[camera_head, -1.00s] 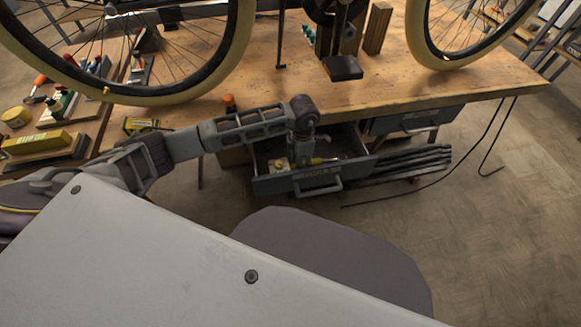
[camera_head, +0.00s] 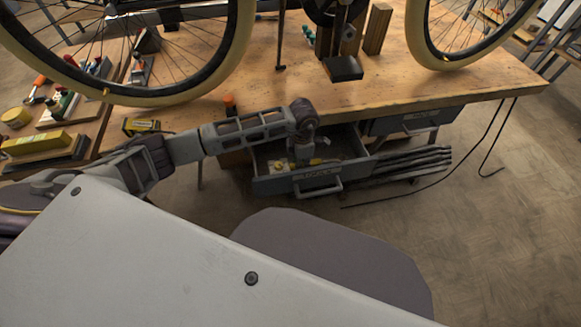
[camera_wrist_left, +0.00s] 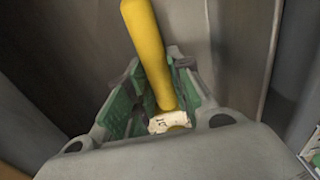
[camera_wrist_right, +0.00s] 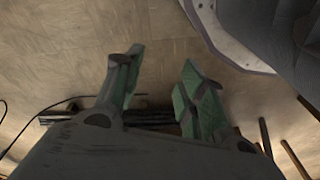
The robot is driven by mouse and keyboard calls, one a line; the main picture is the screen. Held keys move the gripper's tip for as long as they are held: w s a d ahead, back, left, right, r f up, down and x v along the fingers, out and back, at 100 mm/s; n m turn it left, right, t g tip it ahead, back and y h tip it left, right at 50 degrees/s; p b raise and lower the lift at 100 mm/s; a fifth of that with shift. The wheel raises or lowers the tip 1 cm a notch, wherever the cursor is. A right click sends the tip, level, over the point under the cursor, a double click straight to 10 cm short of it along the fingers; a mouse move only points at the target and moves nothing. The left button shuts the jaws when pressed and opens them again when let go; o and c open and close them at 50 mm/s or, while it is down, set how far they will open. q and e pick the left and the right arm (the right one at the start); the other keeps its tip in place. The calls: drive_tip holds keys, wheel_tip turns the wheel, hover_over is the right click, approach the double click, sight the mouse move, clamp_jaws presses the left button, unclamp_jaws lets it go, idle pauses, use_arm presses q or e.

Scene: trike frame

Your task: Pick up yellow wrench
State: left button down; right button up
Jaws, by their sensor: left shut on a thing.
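The yellow wrench (camera_wrist_left: 148,45) shows in the left wrist view as a yellow bar running from the top edge down between the green-padded fingers of my left gripper (camera_wrist_left: 153,88). My left gripper is shut on it. In the head view, my left gripper (camera_head: 304,160) reaches down into the open drawer (camera_head: 295,184), and only small bits of yellow show beside it. The wrist partly hides the wrench there. My right gripper (camera_wrist_right: 161,62) shows only in the right wrist view, with its fingers apart and nothing between them.
The wooden workbench (camera_head: 460,85) stands above the drawer, with bicycle wheels over it. A second drawer (camera_head: 415,122) is to the right. Dark bars (camera_head: 415,160) lie beside the open drawer. The floor (camera_head: 490,240) at right is mostly clear.

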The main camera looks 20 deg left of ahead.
use_arm(q)
drive_tip(key=shift+r, duration=0.2)
idle(0.3)
drive_tip(key=shift+r, duration=0.55)
wheel_tip(320, 180, up, 8)
drive_tip(key=shift+f+p, duration=0.15)
drive_tip(key=shift+p, duration=0.6)
drive_tip(key=shift+r, duration=0.45)
use_arm(e)
drive_tip(key=shift+s+d+f, duration=0.1)
drive_tip(key=shift+d+f, duration=0.1)
drive_tip(key=shift+f, duration=0.6)
drive_tip(key=shift+s+d+f, duration=0.1)
drive_tip(key=shift+d+f, duration=0.05)
drive_tip(key=shift+f, duration=0.7)
drive_tip(key=shift+d+f, duration=0.2)
drive_tip(key=shift+f, duration=0.6)
drive_tip(key=shift+w+r, duration=0.2)
